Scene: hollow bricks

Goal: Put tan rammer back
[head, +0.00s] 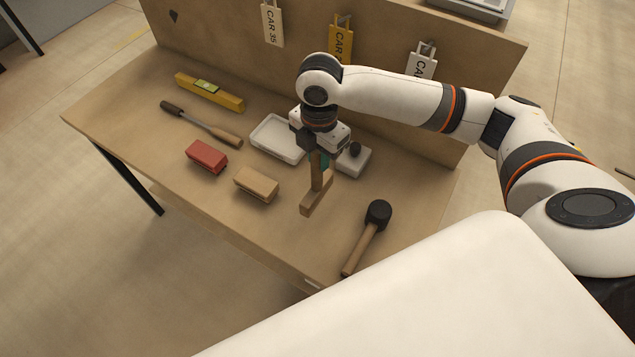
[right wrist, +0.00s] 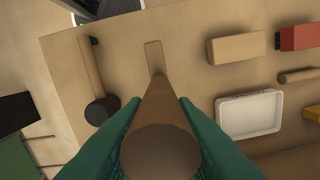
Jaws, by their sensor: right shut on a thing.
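The tan rammer (head: 317,195) is a wooden handle with a long narrow block at its lower end. My right gripper (head: 319,157) is shut on its handle and holds it upright, block down, over the front part of the table. In the right wrist view the handle's round top (right wrist: 160,152) sits between the green fingers, with the block (right wrist: 154,57) beyond. I cannot tell whether the block touches the table. My left gripper is not in view.
A tan brick (head: 257,184), a red brick (head: 207,156) and a white tray (head: 263,144) lie left of the rammer. A black-headed mallet (head: 378,213) lies to its right. A white block with a dark knob (head: 352,161) is behind. A yellow level (head: 222,98) lies farther left.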

